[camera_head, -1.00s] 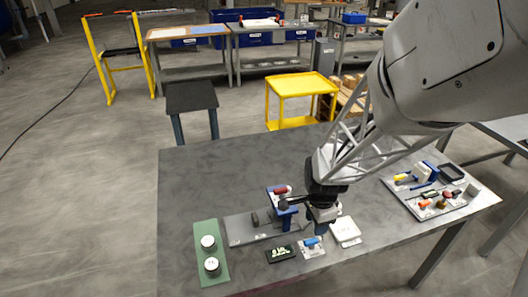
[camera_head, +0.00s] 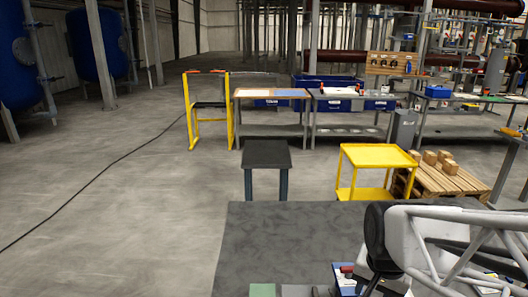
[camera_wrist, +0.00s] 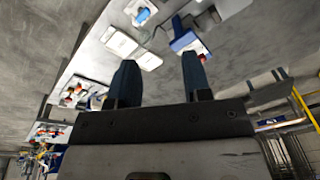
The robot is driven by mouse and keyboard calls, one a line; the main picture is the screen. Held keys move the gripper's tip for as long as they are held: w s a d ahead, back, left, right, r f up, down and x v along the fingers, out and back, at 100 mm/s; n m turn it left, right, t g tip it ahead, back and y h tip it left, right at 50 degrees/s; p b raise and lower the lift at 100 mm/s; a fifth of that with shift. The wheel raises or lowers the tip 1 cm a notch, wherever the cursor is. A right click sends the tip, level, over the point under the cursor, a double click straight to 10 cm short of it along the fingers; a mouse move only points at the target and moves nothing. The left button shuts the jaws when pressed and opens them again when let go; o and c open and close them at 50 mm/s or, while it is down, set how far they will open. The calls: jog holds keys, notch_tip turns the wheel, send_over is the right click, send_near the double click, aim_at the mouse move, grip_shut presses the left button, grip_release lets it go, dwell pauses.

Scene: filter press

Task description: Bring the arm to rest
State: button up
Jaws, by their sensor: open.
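My gripper (camera_wrist: 160,82) is in the wrist view, its two dark fingers apart with nothing between them. In that view the table's items lie beyond the fingertips, and the gripper is clear of them. In the head view part of my arm crosses the lower right, over the grey table (camera_head: 290,235); the fingers do not show there. The blue press stand (camera_head: 346,279) shows at the bottom edge of the head view, and also beyond the right finger in the wrist view (camera_wrist: 184,38). A white block (camera_wrist: 148,61) lies beside it.
A green mat (camera_head: 262,290) shows at the table's near edge. The table's far left part is bare. Behind it stand a dark stool (camera_head: 266,154), a yellow cart (camera_head: 380,157) and a pallet with boxes (camera_head: 440,178). Open floor lies to the left.

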jog(key=s+a+r+n, duration=0.3)
jog(key=s+r+n, duration=0.2)
jog(key=r+n, duration=0.1)
jog(key=shift+s+a+r+t, duration=0.2)
jog(key=shift+s+r+t, duration=0.05)
jog(key=shift+t, duration=0.15)
dwell(1.0)
